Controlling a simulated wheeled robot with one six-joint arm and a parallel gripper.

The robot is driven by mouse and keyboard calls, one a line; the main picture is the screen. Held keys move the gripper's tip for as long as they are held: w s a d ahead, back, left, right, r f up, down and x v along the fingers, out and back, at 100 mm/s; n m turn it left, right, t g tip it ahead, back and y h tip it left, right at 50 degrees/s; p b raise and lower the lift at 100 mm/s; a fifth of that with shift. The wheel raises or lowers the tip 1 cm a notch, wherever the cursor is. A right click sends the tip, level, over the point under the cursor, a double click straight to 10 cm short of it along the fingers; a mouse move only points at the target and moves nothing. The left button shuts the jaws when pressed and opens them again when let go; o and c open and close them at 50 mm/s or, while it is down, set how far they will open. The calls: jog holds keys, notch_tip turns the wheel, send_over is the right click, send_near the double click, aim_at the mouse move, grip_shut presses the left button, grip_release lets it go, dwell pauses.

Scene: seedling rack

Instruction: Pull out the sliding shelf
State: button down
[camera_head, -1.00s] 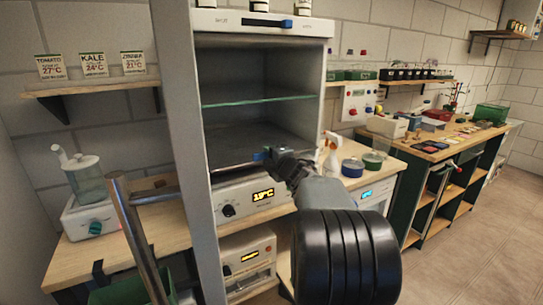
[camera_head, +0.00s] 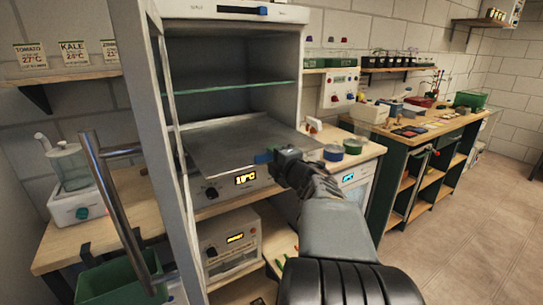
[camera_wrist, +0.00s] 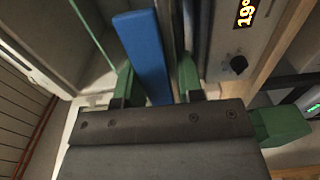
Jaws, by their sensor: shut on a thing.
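The sliding shelf (camera_head: 225,142) is a flat grey metal sheet in the lower part of the open rack cabinet. It sticks out well past the cabinet's front, above the panel with the yellow temperature display. A blue handle (camera_head: 263,157) is at its front edge; in the wrist view the handle (camera_wrist: 143,52) is a blue bar between two green fingers. My gripper (camera_head: 274,156) is shut on this handle. The gripper body hides part of the shelf's front right corner in the head view.
The cabinet door (camera_head: 150,110) stands open at the left with a long metal bar handle (camera_head: 118,215). A glass shelf (camera_head: 230,87) is above the sliding shelf. Blue and green round containers (camera_head: 333,152) stand on the bench at the right. A green bin (camera_head: 115,282) is below left.

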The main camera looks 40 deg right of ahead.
jog(key=shift+r, duration=0.5)
jog(key=c, duration=0.9)
grip_release()
jog(key=shift+s, duration=0.1)
jog(key=shift+f, duration=0.15)
jog(key=shift+f, duration=0.1)
jog(key=s+a, duration=0.2)
jog(key=s, duration=1.1)
jog(key=shift+s+p, duration=0.3)
jog(key=shift+s, duration=0.05)
